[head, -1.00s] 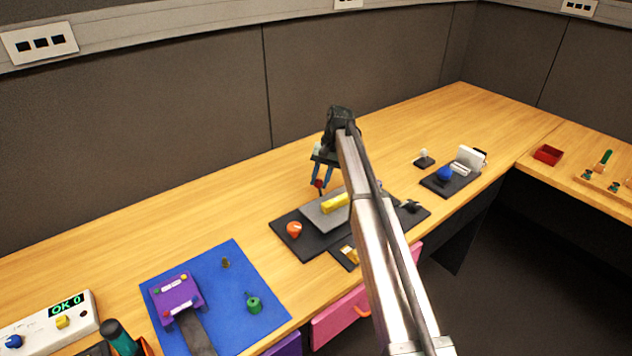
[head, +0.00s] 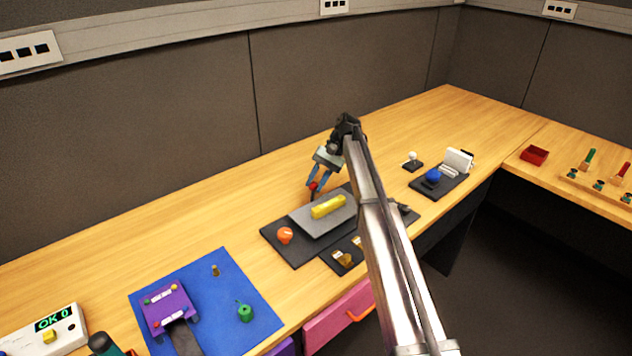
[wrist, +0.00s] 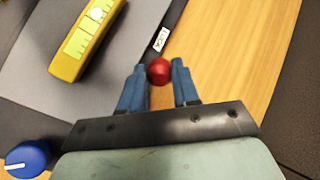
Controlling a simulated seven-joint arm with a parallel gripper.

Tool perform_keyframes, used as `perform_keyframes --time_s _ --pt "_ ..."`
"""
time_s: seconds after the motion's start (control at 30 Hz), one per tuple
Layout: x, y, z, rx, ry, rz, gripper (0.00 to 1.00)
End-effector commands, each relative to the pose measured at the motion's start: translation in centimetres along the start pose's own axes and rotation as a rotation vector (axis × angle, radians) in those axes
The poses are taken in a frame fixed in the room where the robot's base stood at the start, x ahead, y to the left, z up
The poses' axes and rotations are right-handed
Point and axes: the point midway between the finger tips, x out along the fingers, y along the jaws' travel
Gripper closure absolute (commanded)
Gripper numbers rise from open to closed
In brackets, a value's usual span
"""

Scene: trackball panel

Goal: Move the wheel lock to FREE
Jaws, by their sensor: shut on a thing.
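A red ball knob (head: 313,186) tops a short dark lever at the back edge of the trackball panel (head: 290,252); I take it to be the wheel lock. My gripper (head: 314,183) is shut on this knob, its blue fingers slanting down to the lower left. The lever's base is largely hidden.
A blue knob (wrist: 27,158) shows in the wrist view. My arm hides the panel's right part. Bare wood lies behind the panel.

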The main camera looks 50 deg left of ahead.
Motion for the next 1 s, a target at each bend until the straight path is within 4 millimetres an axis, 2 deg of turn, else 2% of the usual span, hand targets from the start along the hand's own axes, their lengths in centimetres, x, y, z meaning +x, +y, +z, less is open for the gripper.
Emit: perform_keyframes --time_s 0.07,0.1,0.37,0.77,1.0 --pt "0.05 0.01 0.04 0.0 -0.001 0.001 1.0" --pt "0.05 0.01 0.04 0.0 -0.001 0.001 0.68" --pt "0.04 0.01 0.03 0.0 0.0 0.001 0.44" --pt "0.04 -0.03 0.06 0.0 0.003 0.003 0.44" --pt "0.47 -0.58 0.82 -0.002 0.069 0.069 0.44"
